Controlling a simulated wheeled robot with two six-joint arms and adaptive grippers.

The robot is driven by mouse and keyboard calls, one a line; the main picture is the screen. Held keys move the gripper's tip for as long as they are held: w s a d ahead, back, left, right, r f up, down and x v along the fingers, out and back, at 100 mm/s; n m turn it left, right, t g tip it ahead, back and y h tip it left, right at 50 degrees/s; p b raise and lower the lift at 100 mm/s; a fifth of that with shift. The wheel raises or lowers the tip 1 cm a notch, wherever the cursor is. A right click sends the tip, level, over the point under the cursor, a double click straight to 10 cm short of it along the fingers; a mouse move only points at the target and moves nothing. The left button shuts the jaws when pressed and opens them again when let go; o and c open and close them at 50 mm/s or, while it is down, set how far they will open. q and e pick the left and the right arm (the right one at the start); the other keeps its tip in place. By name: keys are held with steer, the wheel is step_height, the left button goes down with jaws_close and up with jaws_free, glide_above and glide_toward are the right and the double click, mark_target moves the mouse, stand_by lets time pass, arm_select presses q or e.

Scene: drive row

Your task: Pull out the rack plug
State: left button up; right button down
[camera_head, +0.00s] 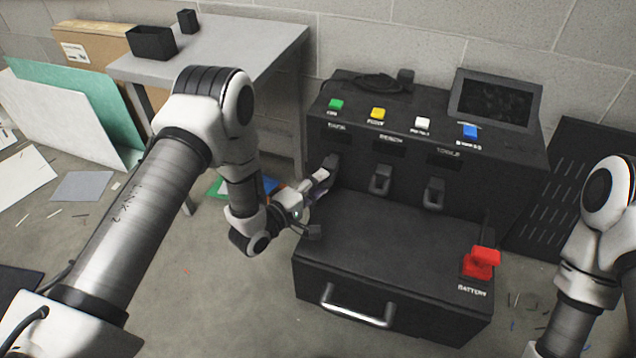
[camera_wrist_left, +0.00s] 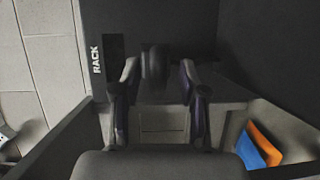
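The rack plug (camera_wrist_left: 155,68) is a dark, rounded piece in the left wrist view, on the black face beside the white RACK label (camera_wrist_left: 97,60). My left gripper (camera_wrist_left: 160,82) has one finger on each side of it, with a visible gap to each finger, so it looks open around the plug. In the head view my left gripper (camera_head: 322,182) is at the left end of the black unit (camera_head: 490,155), at a dark fitting (camera_head: 332,163) that it partly hides. My right arm shows at the right edge; its gripper is out of view.
Two similar dark fittings (camera_head: 381,180) (camera_head: 434,193) sit to the right on the unit's face. Colored buttons (camera_head: 377,113) and a dark screen (camera_head: 494,98) are on top. A red battery connector (camera_head: 482,262) and a metal handle (camera_head: 358,312) are lower. A grey table (camera_head: 235,45) stands behind.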

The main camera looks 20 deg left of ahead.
arm_select(q)
steer(key=v, duration=1.2)
